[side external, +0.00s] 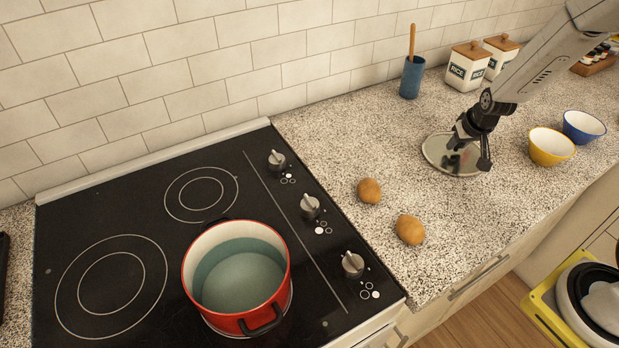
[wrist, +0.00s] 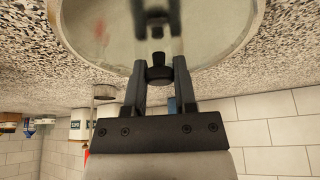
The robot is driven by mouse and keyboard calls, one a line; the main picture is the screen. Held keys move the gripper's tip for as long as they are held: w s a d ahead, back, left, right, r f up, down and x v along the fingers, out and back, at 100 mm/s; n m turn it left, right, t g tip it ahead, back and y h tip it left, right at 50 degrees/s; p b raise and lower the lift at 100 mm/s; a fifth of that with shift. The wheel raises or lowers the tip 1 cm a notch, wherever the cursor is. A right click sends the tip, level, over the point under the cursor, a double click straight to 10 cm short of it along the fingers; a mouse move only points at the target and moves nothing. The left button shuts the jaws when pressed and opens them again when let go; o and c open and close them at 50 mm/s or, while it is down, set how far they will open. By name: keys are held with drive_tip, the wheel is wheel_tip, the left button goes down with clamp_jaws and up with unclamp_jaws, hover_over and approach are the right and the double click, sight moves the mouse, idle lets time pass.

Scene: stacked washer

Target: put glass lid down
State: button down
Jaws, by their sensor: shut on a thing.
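The round glass lid (side external: 437,152) is at the speckled counter, right of the stove, and looks level. Whether it touches the counter or hovers just above it I cannot tell. My gripper (side external: 470,150) is over the lid, pointing down, with its fingers at the lid's middle. In the wrist view the glass lid (wrist: 215,40) fills the top of the picture, and my gripper (wrist: 158,72) is shut on its dark knob (wrist: 158,74). My fingers partly hide the knob in the side view.
A red pot (side external: 240,275) of water stands on the black stove (side external: 130,215). Two potatoes (side external: 369,190) lie left of the lid. A yellow bowl (side external: 551,147) and a blue bowl (side external: 583,126) stand right. Rice canisters (side external: 467,68) and a blue utensil holder (side external: 412,78) stand behind.

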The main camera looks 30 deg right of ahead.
drive_tip(key=shift+f, duration=0.1)
drive_tip(key=shift+c, duration=2)
unclamp_jaws()
drive_tip(key=shift+s+r, duration=0.15)
drive_tip(key=shift+r, duration=0.55)
drive_tip(key=v, duration=1)
drive_tip(key=shift+s+r, duration=0.2)
drive_tip(key=shift+r, duration=0.15)
drive_tip(key=shift+a, duration=0.1)
